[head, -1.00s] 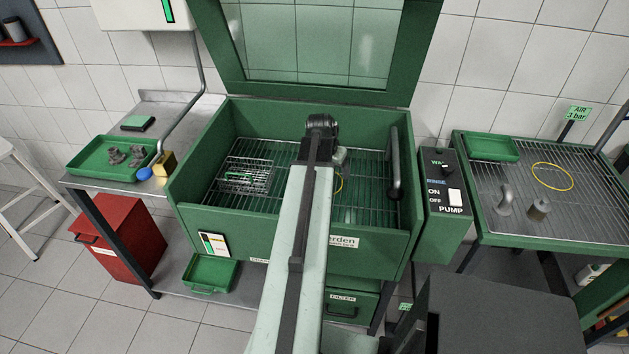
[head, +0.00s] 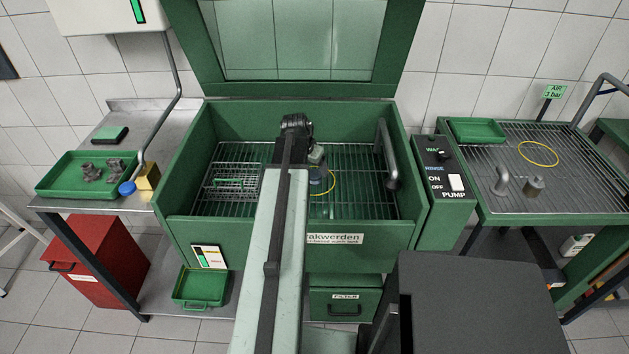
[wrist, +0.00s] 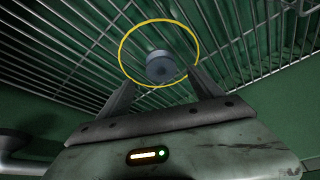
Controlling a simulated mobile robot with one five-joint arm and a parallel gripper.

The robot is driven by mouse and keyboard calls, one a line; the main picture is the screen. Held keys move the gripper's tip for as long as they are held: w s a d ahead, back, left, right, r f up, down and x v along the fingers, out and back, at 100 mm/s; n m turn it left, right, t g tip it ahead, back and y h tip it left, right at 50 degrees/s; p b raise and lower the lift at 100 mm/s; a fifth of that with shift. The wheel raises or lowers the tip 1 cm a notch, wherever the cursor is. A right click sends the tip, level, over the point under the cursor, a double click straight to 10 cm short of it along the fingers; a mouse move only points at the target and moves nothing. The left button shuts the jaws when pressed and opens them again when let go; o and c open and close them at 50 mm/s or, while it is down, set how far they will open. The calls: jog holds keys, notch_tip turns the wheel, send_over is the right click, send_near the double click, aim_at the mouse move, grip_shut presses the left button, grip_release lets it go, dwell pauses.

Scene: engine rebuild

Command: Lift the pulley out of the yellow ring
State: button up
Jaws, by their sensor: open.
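The pulley (wrist: 160,66), a short grey-blue cylinder with a small centre hole, stands on the wash tank's wire grate inside the yellow ring (wrist: 122,51). In the head view the pulley (head: 317,181) shows just right of my arm, with part of the yellow ring (head: 334,184) beside it. My gripper (wrist: 158,84) is open and empty in the wrist view. Its two fingertips are spread around the near edge of the ring, with the pulley beyond, between their lines. I cannot tell the fingers' height above the grate. The arm hides the ring's left side in the head view.
The green tank (head: 375,232) has raised walls. A wire basket (head: 232,182) sits at its left, and a dark curved pipe (head: 386,155) at its right. A second yellow ring (head: 538,153) and a grey cylinder (head: 534,186) lie on the right-hand rack. Open grate surrounds the pulley.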

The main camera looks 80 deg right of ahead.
aim_at(314, 175)
jog(key=b+x, duration=0.4)
jog(key=x, duration=0.1)
jog(key=shift+w+a+f+b, duration=0.1)
jog(key=shift+w+f+b, duration=0.15)
jog(key=shift+b, duration=0.15)
jog(key=shift+r, duration=0.15)
jog(key=shift+c, duration=0.7)
grip_shut()
notch_tip(314, 175, up, 10)
jog(key=p, duration=1)
jog(key=shift+r+p, duration=0.2)
jog(key=shift+p, duration=0.15)
